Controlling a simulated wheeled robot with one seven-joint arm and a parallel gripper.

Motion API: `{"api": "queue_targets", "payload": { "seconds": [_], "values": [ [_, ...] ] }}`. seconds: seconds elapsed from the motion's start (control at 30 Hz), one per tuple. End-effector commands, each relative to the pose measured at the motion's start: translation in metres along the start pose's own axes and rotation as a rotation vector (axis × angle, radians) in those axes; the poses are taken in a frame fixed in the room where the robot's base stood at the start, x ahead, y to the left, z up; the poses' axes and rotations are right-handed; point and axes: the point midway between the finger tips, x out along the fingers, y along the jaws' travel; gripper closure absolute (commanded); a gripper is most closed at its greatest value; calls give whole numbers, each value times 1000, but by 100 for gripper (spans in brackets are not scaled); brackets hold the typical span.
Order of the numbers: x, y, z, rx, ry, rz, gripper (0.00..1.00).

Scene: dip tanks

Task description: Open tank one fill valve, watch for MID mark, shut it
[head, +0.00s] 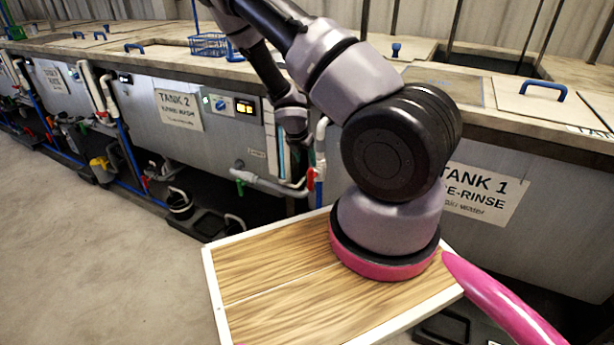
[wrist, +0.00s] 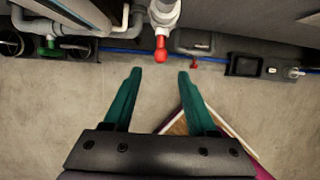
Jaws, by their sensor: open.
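The tank 1 front, with its "TANK 1" sign (head: 478,195), stands at the right in the head view, partly hidden by my arm. A red valve handle (head: 312,178) hangs on a white vertical pipe (head: 321,150) left of that sign. In the wrist view the red handle (wrist: 160,48) points down between and just beyond my fingertips, apart from them. My gripper (wrist: 159,76) is open and empty, with two green fingers. A narrow upright strip (head: 281,150), perhaps a level gauge, shows beside the pipe; its marks and level are unreadable.
The tank 2 sign (head: 179,109) is to the left. A grey drain pipe with a green handle (head: 240,186) runs below the strip. Black trays line the floor by the tanks. The concrete floor (head: 100,240) is clear at left.

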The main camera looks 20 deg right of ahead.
Motion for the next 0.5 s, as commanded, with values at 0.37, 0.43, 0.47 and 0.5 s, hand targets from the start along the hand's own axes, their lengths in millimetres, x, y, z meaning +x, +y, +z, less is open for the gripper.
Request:
{"api": "queue_targets", "payload": {
  "seconds": [0.37, 0.43, 0.47, 0.5],
  "values": [
    [66, -2, 0, 5, 0, -4, 43],
    [77, -2, 0, 5, 0, -3, 43],
    [82, -2, 0, 5, 0, -3, 43],
    [86, -2, 0, 6, 0, -3, 43]
  ]
}}
